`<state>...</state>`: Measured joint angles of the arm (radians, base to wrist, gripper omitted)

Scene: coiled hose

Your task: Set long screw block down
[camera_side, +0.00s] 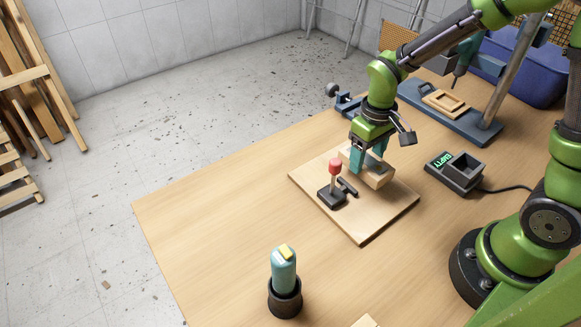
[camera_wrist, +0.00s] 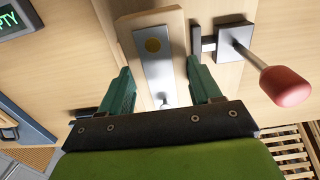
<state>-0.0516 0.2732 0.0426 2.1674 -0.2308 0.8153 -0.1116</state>
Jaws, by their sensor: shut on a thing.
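A pale wooden block (camera_side: 377,178) with a grey metal plate on it is in my gripper (camera_side: 368,160) in the side view. The wrist view shows the block (camera_wrist: 176,28) between the two teal fingers of my gripper (camera_wrist: 158,78), with a yellow dot on its metal plate and a small shiny part near the fingers. My gripper is shut on the block, over the right part of a wooden board (camera_side: 365,225). I cannot tell whether the block touches the board. Its underside is hidden.
A red-knobbed lever clamp (camera_side: 335,168) stands on the board, close left of the block; its knob (camera_wrist: 287,88) shows in the wrist view. A black box reading "EMPTY" (camera_side: 466,177), a drill stand (camera_side: 450,118) and a teal bottle (camera_side: 283,270) stand around. The left table is clear.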

